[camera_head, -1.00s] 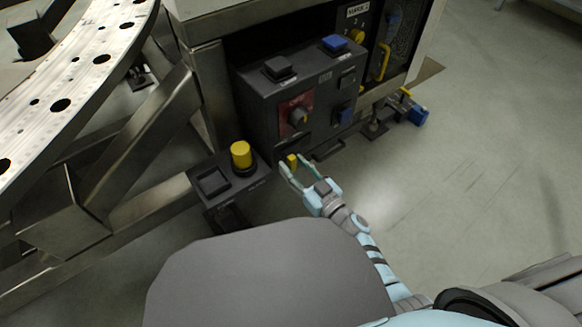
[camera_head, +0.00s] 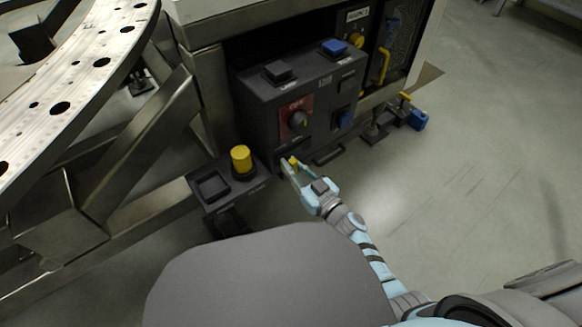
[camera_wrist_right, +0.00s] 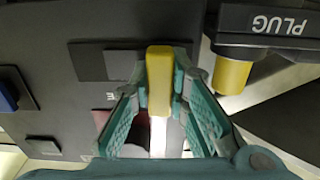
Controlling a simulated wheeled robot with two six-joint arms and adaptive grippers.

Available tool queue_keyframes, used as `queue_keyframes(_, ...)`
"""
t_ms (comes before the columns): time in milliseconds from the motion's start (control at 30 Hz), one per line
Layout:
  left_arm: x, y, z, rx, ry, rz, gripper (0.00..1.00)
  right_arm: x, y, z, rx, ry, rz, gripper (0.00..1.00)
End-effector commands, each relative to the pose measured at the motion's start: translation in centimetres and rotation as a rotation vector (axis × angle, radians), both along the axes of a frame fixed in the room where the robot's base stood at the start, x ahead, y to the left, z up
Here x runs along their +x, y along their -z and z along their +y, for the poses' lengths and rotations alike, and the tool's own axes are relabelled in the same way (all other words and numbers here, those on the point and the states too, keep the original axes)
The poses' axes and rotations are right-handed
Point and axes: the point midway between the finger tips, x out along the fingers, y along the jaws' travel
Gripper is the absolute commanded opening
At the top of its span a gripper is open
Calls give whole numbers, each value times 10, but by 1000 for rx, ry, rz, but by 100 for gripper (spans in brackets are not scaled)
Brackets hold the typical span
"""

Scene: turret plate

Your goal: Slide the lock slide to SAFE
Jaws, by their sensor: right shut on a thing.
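The lock slide shows as a small yellow tab (camera_head: 294,161) low on the front of the dark control box (camera_head: 262,110). In the right wrist view the yellow tab (camera_wrist_right: 159,78) stands upright between my fingertips, beside a dark flat plate (camera_wrist_right: 105,64). My right gripper (camera_head: 291,166) is shut on the tab, with a green-grey finger on each side (camera_wrist_right: 162,84). The SAFE marking cannot be read, and the fingers hide part of the panel around the tab. My left gripper is not in view.
A red-plated rotary knob (camera_head: 297,119) sits above the slide. A yellow plug (camera_head: 241,158) stands on a low dark bracket to the left, close to my right gripper. A steel frame (camera_head: 150,135) lies further left. Open floor (camera_head: 460,170) lies to the right.

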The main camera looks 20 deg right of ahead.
Motion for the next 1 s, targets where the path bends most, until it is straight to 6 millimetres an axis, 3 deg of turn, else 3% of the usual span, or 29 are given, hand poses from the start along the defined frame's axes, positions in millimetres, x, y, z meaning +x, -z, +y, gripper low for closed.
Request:
queue_keyframes(233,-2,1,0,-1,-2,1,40,13,1,-35,-4,3,2,0)
queue_keyframes(533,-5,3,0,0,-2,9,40,15,0,-41,-4,9,2,0)
queue_keyframes(567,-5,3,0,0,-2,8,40,15,0,-41,-4,10,2,20)
queue_keyframes(667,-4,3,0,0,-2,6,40,15,0,-40,-3,8,2,36)
queue_keyframes(1000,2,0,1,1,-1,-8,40,12,0,-38,-3,2,1,37)
